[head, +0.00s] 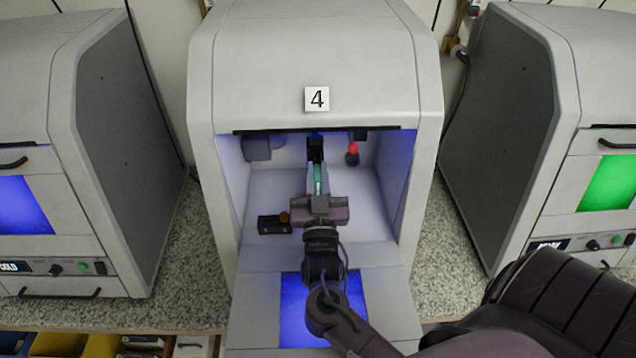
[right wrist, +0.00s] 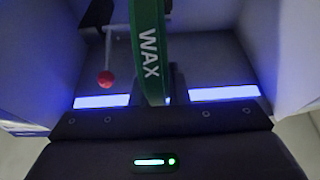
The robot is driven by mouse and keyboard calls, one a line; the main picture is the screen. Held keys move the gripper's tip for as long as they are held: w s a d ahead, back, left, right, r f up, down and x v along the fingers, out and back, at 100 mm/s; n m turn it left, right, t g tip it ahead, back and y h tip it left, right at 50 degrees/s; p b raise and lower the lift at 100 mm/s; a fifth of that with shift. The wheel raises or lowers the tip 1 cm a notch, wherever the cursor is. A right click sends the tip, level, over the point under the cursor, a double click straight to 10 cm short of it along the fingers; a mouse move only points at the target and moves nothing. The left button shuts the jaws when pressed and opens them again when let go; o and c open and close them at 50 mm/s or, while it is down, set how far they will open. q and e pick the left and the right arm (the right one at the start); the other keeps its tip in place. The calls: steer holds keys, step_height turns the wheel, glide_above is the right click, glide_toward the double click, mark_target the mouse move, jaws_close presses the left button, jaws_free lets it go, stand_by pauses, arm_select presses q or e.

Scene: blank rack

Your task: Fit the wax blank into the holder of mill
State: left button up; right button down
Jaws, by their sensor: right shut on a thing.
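The green wax blank (head: 318,182) shows edge-on inside the open mill marked 4 (head: 230,60). In the right wrist view the blank (right wrist: 149,50) is a green band with white WAX lettering. My right gripper (head: 318,193) reaches through the mill's opening and is shut on the blank. A dark part (head: 316,148), apparently the holder, is right behind the blank's far end. I cannot tell whether the blank touches it or is in it. A red ball knob (head: 352,148) on a lever hangs to its right; it also shows in the right wrist view (right wrist: 106,79). My left gripper is out of view.
A small black box (head: 270,224) with an orange-brown knob is on the mill's floor, left of my gripper. The mill's side walls are close on both sides, and its door is folded down in front. Other mills stand left (head: 115,110) and right (head: 520,110) on the speckled counter (head: 190,270).

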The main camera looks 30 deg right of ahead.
steer(key=shift+w+d+f+b, duration=0.3)
steer(key=shift+w+d, duration=0.25)
steer(key=shift+w, duration=0.3)
stand_by(1.2)
steer(key=shift+w+d+f+b, duration=0.3)
steer(key=shift+w+d+b, duration=0.2)
steer(key=shift+w, duration=0.35)
steer(key=shift+w+d+f+b, duration=0.35)
steer(key=shift+w+d, duration=0.2)
steer(key=shift+w, duration=0.25)
steer(key=c, duration=1.3)
jaws_free()
steer(key=shift+r, duration=0.1)
